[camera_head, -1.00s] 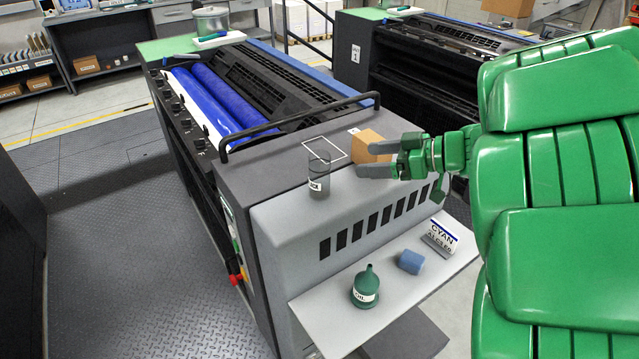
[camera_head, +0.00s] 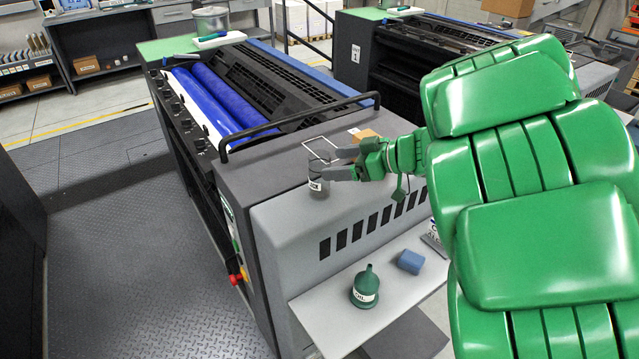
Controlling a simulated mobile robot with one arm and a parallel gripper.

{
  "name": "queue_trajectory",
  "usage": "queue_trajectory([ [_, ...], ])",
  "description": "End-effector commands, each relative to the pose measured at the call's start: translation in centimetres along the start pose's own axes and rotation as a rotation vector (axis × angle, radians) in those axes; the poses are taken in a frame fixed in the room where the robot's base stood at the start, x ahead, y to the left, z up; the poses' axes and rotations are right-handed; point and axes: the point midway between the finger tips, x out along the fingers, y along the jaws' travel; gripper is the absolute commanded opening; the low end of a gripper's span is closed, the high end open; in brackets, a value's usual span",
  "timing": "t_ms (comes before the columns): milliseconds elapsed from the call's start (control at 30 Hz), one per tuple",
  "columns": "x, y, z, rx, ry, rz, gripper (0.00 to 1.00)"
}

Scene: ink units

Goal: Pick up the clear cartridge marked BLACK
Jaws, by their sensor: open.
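The clear cartridge (camera_head: 318,188) stands upright on the near top surface of the press. It is a grey see-through cylinder with a white label low on its left side; the label is too small to read. My gripper (camera_head: 326,165) is open, coming in from the right, with its fingertips at the cartridge's upper part. One finger appears behind the cartridge and one on its near side. I cannot tell whether either finger touches it.
A cardboard box (camera_head: 365,135) sits just behind my gripper, partly hidden. A white outlined square (camera_head: 322,147) is on the press top. The lower shelf (camera_head: 330,315) holds a green oil can (camera_head: 366,290), a blue cylinder (camera_head: 411,262) and a partly covered CYAN box. A black rail (camera_head: 300,118) stands behind.

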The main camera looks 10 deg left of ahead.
Motion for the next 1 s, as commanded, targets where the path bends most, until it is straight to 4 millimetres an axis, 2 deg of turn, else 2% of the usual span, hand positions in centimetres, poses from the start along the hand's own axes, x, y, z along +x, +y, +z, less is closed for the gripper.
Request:
queue_trajectory([
  [200, 1.8, -0.1, -0.1, 0.0, 0.003, -0.005, 0.81],
  [467, 3.1, -0.1, 0.1, -0.001, 0.0, -0.003, 0.81],
  [800, 6.5, -0.2, 0.2, -0.001, 0.0, -0.003, 0.81],
  [1000, 7.4, -0.2, 0.2, -0.001, 0.0, -0.002, 0.81],
])
